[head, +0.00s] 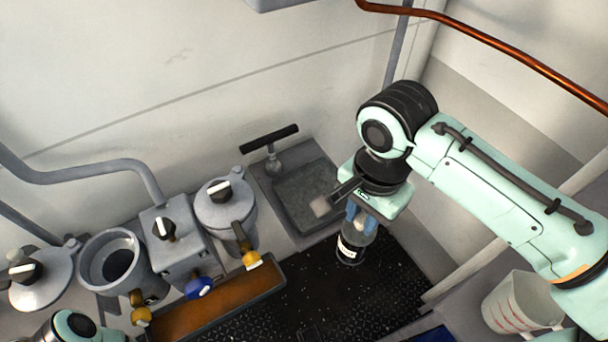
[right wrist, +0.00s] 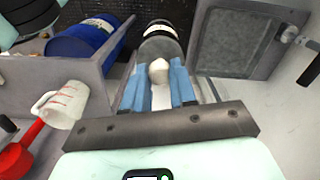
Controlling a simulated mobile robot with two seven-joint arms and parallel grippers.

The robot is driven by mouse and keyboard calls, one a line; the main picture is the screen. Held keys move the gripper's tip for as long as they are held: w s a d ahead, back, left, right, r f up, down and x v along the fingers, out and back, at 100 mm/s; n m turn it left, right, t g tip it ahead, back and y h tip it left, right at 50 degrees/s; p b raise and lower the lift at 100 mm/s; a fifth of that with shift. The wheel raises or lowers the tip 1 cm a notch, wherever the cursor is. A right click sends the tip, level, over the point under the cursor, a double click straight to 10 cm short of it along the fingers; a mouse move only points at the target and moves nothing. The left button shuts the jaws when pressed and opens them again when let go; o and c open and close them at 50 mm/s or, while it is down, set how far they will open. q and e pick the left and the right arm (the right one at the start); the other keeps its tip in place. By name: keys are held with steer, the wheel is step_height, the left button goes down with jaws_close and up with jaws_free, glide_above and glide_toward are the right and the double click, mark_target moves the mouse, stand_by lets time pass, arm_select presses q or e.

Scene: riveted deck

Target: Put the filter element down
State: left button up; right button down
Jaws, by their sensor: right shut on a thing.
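My right gripper (head: 361,214) is shut on the filter element (head: 350,250), a dark cylinder with a white band that hangs below the blue fingers. In the right wrist view the fingers (right wrist: 160,85) close around its pale top knob, and its dark body (right wrist: 160,42) with the white band shows beyond. It is held over the dark floor area, just right of the grey basin (head: 285,190). Whether its bottom touches anything cannot be told. My left gripper is out of view; only part of my left arm shows at the bottom left.
An open housing (head: 112,262) with a dark inside stands at the left, near lidded housings (head: 226,207). A brown-floored tray (head: 218,308) lies in front, beside yellow and blue valve handles. A measuring jug (head: 520,305) stands at the right. The right wrist view shows a blue drum (right wrist: 82,42).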

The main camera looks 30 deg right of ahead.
steer(key=w+a+p, duration=0.2)
steer(key=w+p, duration=0.2)
steer(key=w, duration=1.5)
step_height(320, 180, down, 7)
steer(key=b, duration=0.2)
steer(key=shift+s+d, duration=0.15)
steer(key=shift+d, duration=0.1)
steer(key=shift+f, duration=0.2)
steer(key=c, duration=0.9)
jaws_free()
step_height(320, 180, up, 8)
steer(key=shift+f+p, duration=0.1)
steer(key=shift+p, duration=0.85)
